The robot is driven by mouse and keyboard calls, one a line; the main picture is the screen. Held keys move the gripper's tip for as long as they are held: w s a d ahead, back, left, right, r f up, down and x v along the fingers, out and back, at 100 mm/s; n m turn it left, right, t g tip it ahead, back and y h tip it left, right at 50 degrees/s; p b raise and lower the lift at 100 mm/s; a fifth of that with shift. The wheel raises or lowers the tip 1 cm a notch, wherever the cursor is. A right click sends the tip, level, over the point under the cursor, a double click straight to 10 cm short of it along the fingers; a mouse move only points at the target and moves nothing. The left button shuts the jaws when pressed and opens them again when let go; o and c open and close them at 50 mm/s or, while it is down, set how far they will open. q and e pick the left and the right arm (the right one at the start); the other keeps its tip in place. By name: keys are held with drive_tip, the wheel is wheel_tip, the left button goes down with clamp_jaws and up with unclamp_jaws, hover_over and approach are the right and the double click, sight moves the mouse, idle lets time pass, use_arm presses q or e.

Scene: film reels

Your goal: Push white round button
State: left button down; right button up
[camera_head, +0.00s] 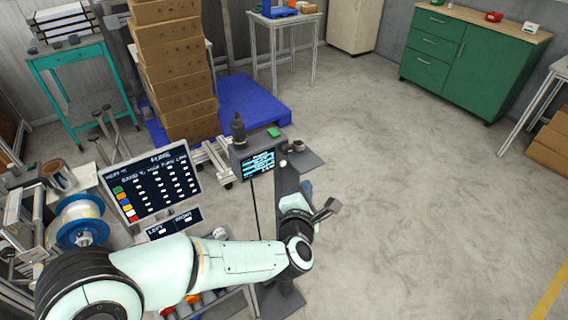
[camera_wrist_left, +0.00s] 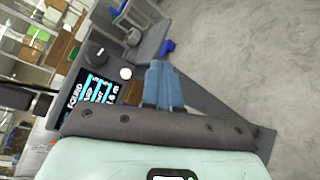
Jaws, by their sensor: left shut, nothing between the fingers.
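A white round button (camera_wrist_left: 126,73) shows in the left wrist view, on the dark console beside the lit screen (camera_wrist_left: 92,95). The console's screen (camera_head: 258,165) shows there near the middle. My left gripper (camera_head: 307,187) is below and to the right of the screen in the head view, partly hidden by its own wrist. Its blue fingers (camera_wrist_left: 164,66) are together and empty in the wrist view, to the right of the button and apart from it in the picture. My right gripper is in neither view.
A large board with rows of text (camera_head: 152,185) stands left of the console. Stacked brown boxes (camera_head: 175,75) stand behind on a blue pallet (camera_head: 250,100). A blue-rimmed reel (camera_head: 82,222) is at left. The floor at right (camera_head: 420,200) is clear.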

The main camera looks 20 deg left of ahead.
sight(283, 163)
use_arm(q)
drive_tip(key=w+a, duration=0.1)
drive_tip(key=a, duration=0.1)
drive_tip(key=w+a, duration=0.1)
drive_tip(key=w, duration=0.1)
drive_tip(key=shift+a+f, duration=0.1)
drive_tip(key=shift+a, duration=0.25)
drive_tip(key=shift+w+a+b, duration=0.4)
drive_tip(key=shift+a, duration=0.15)
drive_tip(key=shift+a, duration=0.1)
idle(1.3)
drive_tip(key=shift+w+a+b, duration=0.25)
drive_tip(key=shift+b, duration=0.05)
drive_tip(key=shift+w+a, duration=0.25)
drive_tip(key=shift+a, duration=0.05)
idle(0.9)
drive_tip(key=shift+d, duration=0.1)
drive_tip(key=shift+s+d+b, duration=0.3)
drive_tip(key=shift+s+d, duration=0.2)
drive_tip(key=shift+d, duration=0.05)
